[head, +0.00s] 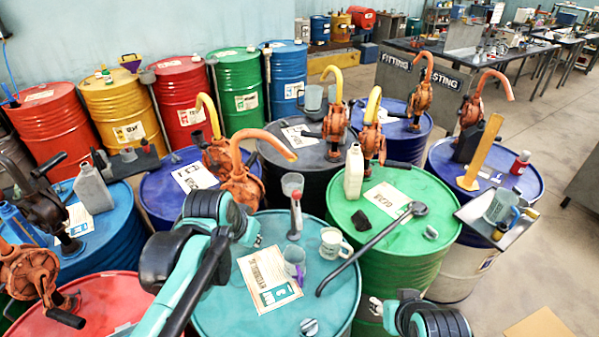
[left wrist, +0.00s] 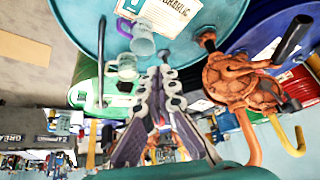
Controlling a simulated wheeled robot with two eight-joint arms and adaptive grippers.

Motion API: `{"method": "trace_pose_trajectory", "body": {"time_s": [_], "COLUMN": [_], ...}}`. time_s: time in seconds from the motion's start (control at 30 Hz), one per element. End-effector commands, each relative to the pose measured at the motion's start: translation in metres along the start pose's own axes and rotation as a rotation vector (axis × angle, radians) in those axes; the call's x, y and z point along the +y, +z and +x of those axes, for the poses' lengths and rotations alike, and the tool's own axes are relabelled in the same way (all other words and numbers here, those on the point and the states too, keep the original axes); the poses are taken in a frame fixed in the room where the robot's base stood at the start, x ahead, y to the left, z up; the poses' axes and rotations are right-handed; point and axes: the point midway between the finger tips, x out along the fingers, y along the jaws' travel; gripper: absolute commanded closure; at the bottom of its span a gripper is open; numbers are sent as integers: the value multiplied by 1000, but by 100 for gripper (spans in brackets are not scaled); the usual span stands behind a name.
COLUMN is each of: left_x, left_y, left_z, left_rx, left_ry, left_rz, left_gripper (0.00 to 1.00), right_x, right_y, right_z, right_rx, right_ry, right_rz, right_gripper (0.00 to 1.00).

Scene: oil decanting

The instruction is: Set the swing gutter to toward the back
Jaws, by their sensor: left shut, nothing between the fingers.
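A yellow strip-like piece (head: 482,150), most likely the swing gutter, is on the blue drum (head: 440,155) at the right in the head view. Its low end is near the front of the lid, and its long part points up the picture, toward the back. I cannot make out its pivot. A yellow strip also shows in the left wrist view (left wrist: 91,145). My left gripper (head: 250,232) is over the teal drum, far left of the strip. Its fingers (left wrist: 165,75) are shut and empty in the left wrist view. My right gripper (head: 385,310) is low at the bottom; its fingers are unclear.
The teal drum (head: 215,315) carries a label sheet, a clear cup (head: 294,262) and a white mug (head: 333,243). A black long-handled tool (head: 370,248) crosses the green drum. Orange hand pumps (head: 240,190) stand around. A tray with a jug (head: 500,207) is in front of the yellow strip.

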Motion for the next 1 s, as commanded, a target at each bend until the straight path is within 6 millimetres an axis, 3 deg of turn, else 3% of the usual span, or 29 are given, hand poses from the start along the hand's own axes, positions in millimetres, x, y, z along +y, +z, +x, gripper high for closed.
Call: {"method": "trace_pose_trajectory", "body": {"time_s": [0.03,0.2,0.5,0.7,1.0], "left_x": [1,9,34,47,54], "left_y": [-27,-102,-210,-243,-246], "left_z": [-13,-24,-13,2,25], "left_rx": [-10,-50,-108,-127,-131], "left_ry": [13,70,182,232,245], "left_rz": [29,145,348,435,457], "left_gripper": [100,100,100,100,100], "right_x": [0,0,0,0,0], "right_y": [-12,-37,-76,-89,-90], "right_z": [-17,-51,-106,-124,-126], "right_rx": [0,0,0,0,0], "right_ry": [0,0,0,0,0], "right_rz": [0,0,0,0,0], "right_gripper": [60,60,60,60,60]}}
